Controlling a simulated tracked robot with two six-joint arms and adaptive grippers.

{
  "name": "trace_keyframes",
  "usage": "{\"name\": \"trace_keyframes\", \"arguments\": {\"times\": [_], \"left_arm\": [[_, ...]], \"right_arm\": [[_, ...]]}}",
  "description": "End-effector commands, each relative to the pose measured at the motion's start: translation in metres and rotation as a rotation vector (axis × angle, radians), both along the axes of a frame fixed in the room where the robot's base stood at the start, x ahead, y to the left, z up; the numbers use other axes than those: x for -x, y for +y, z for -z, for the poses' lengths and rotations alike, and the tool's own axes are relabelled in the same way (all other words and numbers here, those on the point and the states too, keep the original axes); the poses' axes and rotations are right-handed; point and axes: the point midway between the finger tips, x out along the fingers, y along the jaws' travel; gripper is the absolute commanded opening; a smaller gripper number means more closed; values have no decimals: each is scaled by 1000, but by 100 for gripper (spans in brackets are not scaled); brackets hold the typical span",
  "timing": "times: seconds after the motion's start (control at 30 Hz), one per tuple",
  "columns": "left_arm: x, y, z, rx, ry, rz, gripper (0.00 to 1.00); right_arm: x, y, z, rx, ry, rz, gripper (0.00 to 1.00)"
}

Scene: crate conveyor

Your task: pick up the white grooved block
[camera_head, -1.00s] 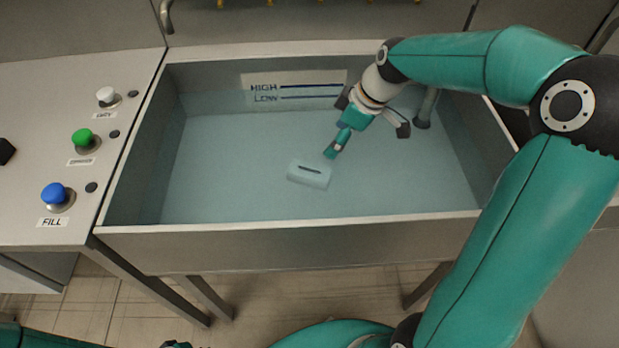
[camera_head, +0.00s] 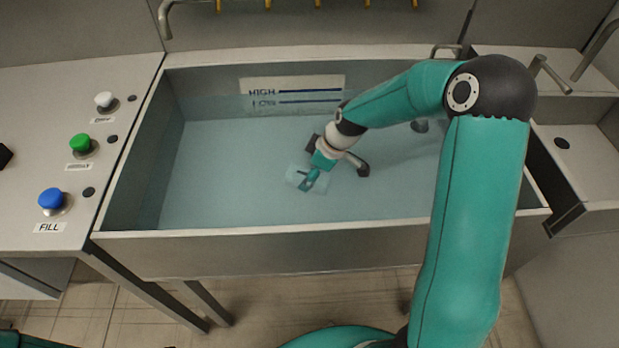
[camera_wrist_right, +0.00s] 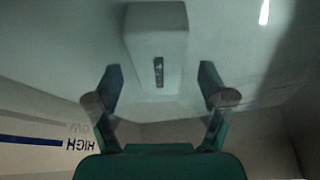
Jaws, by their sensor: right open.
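The white grooved block (camera_head: 321,187) sits in the water-filled sink, left of its middle, partly hidden by my right gripper (camera_head: 309,179). In the right wrist view the block (camera_wrist_right: 155,38) is pale, with a dark groove slot facing the camera. My right gripper (camera_wrist_right: 160,82) is open there, with one finger on each side of the block's near end. Both fingers look apart from the block. My left gripper is not in view; only a bit of my left arm shows at the bottom left.
The sink (camera_head: 300,232) has raised walls around the block and a HIGH/LOW level sign (camera_head: 291,96) on its back wall. A panel at left carries white (camera_head: 104,100), green (camera_head: 80,143) and blue (camera_head: 52,198) buttons. The left part of the sink is free.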

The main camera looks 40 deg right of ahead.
Motion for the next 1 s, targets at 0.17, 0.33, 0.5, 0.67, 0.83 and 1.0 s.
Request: {"name": "trace_keyframes", "arguments": {"times": [0.17,0.33,0.5,0.67,0.83,1.0], "left_arm": [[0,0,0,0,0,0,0],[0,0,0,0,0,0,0],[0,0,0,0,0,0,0],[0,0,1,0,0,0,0],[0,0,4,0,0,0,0],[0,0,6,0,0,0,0]], "right_arm": [[-6,4,18,0,0,0,81],[-7,5,20,0,-1,0,81],[-7,5,20,1,-1,0,81],[-7,4,21,1,-1,0,81],[-7,4,22,1,-1,0,81],[-7,4,23,1,-1,0,81]]}}
